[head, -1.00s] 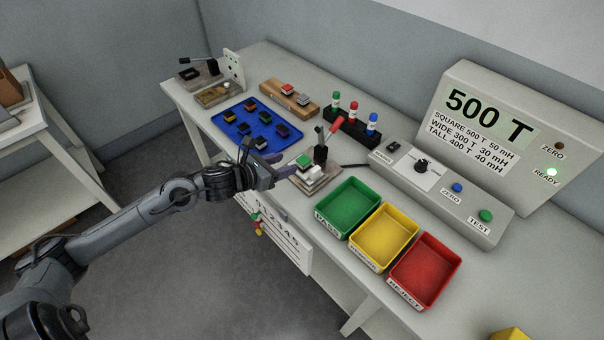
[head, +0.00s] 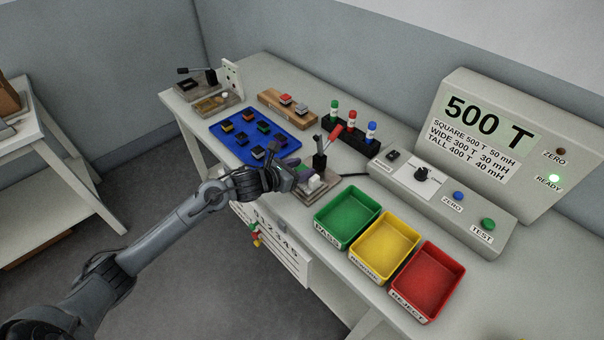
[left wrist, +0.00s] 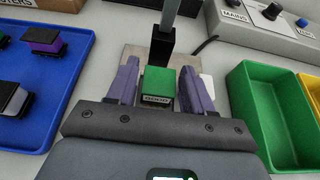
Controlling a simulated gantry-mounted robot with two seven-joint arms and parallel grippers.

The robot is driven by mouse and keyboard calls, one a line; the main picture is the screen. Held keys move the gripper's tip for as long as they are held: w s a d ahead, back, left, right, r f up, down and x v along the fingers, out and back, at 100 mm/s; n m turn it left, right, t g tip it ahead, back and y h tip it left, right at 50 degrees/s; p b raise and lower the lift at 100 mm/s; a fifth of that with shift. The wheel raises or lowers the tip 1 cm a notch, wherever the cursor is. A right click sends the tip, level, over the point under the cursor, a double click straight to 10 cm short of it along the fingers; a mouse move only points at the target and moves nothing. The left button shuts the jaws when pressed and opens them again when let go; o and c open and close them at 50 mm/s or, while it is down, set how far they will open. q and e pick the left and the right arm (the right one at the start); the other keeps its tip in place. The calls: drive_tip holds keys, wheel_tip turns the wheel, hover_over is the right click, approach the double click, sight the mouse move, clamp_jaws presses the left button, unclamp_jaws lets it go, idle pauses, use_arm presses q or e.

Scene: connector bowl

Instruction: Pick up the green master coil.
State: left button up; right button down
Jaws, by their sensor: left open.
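The green master coil (left wrist: 160,82) shows in the left wrist view as a green-topped block with a white "GOOD" label on its front. It sits on the grey test fixture (left wrist: 133,54), in front of a black post (left wrist: 161,48). My left gripper (left wrist: 160,85) is open, with one purple finger on each side of the coil; I cannot tell whether they touch it. In the head view my left gripper (head: 290,172) is over the fixture (head: 318,190) and hides most of the coil. My right gripper is not in view.
A blue tray (head: 224,128) with several coils lies left of the fixture. Green (head: 325,241), yellow (head: 362,265) and red (head: 404,296) bins stand to the right. The control box (head: 440,195) stands further right.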

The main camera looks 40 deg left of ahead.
use_arm(q)
drive_tip(key=shift+x, duration=1.1)
drive_tip(key=shift+c, duration=0.5)
drive_tip(key=c, duration=0.7)
drive_tip(key=shift+c, duration=0.2)
drive_tip(key=shift+r, duration=0.15)
